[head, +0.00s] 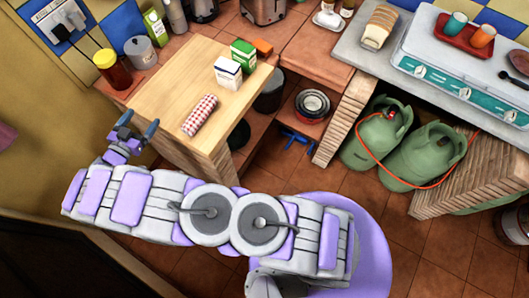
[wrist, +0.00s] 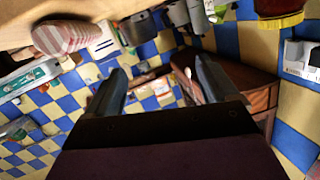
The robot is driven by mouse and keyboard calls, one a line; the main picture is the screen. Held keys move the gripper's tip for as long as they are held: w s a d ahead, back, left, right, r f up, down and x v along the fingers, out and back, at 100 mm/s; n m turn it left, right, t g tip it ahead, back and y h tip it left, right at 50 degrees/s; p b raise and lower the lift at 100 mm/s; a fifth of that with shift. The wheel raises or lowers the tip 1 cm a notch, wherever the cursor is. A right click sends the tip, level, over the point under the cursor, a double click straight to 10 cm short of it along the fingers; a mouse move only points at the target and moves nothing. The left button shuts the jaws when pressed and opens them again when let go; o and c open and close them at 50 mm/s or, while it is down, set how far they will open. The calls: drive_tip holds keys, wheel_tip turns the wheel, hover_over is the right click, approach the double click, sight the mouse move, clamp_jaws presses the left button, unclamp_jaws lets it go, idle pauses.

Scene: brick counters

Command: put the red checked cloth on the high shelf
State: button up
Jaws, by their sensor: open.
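The red checked cloth (head: 200,115) lies rolled up on the light wooden counter (head: 160,85) near its front edge. In the wrist view the cloth (wrist: 66,35) shows at the upper left, outside the jaws. My gripper (head: 139,123) is open and empty, left of the cloth and apart from it, by the counter's left side. In the wrist view my gripper's two fingers (wrist: 162,82) stand wide apart. A brown wooden unit (wrist: 245,85) shows on the tiled wall beyond them; I cannot tell whether it is the high shelf. The head view shows no high shelf.
A white carton (head: 228,72) and a green carton (head: 243,54) stand behind the cloth. A red jar with a yellow lid (head: 112,70) stands at the back left. Green gas cylinders (head: 383,137) stand under the right counter. The counter's left part is clear.

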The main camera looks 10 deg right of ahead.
drive_tip(key=w+r+n+y, duration=0.3)
drive_tip(key=w+r+y, duration=0.5)
drive_tip(key=w+r, duration=0.6)
drive_tip(key=s+d+r+n+g+y, duration=0.2)
drive_tip(key=d+r+n+g+y, duration=0.15)
drive_tip(key=d+r, duration=0.55)
drive_tip(key=s+d+g+h, duration=0.2)
drive_tip(key=s+d+g, duration=0.4)
drive_tip(key=s+d, duration=1.2)
drive_tip(key=s+d+f+g+h, duration=0.1)
drive_tip(key=s+d+g, duration=0.6)
drive_tip(key=s+d, duration=1.1)
drive_tip(key=s+h, duration=0.1)
drive_tip(key=s, duration=0.7)
drive_tip(key=shift+d+n, duration=0.35)
drive_tip(key=shift+d, duration=0.05)
drive_tip(key=shift+w+f, duration=0.1)
